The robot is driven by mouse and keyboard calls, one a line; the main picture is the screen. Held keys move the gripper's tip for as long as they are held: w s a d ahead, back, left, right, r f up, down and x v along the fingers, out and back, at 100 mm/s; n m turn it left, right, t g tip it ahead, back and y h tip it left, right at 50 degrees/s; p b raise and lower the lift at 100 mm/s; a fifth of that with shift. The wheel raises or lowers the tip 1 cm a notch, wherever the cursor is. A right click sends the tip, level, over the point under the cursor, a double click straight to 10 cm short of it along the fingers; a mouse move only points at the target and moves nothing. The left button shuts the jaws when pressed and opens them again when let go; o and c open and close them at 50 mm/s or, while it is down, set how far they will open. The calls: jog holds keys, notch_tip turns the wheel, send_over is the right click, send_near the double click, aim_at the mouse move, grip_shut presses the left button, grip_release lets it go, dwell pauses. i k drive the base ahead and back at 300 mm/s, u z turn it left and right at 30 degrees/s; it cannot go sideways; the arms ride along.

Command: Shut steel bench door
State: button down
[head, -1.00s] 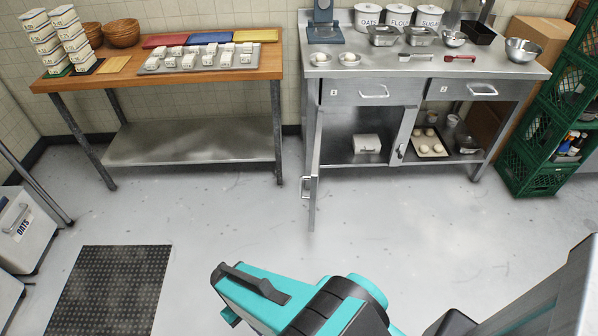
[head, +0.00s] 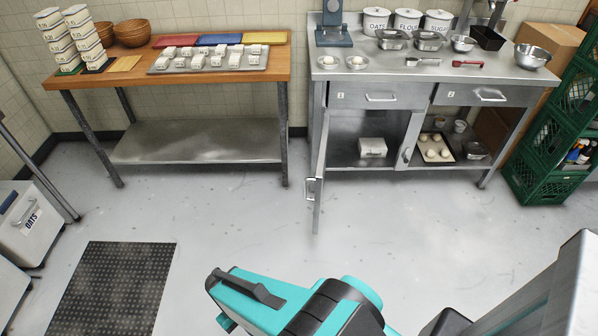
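The steel bench (head: 440,88) stands against the back wall, right of centre. Its left door (head: 319,185) stands wide open, swung out toward me and seen nearly edge-on. The door's bar handle (head: 311,189) is low on its left face. A narrower panel with a handle (head: 411,140) stands at the middle of the bench front; I cannot tell its exact angle. A white box (head: 372,147) sits inside the left compartment. My teal and black arm crosses the bottom of the view, well apart from the door. I see no gripper fingers.
A wooden-topped table (head: 130,82) with tubs and trays stands left of the bench. Green crates (head: 535,185) are stacked on the right. A black mat (head: 112,290) and an oats bin (head: 28,225) are at left. The floor before the open door is clear.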

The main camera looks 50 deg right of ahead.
aim_at(320, 167)
jog(key=i, duration=1)
jog(key=u, duration=0.05)
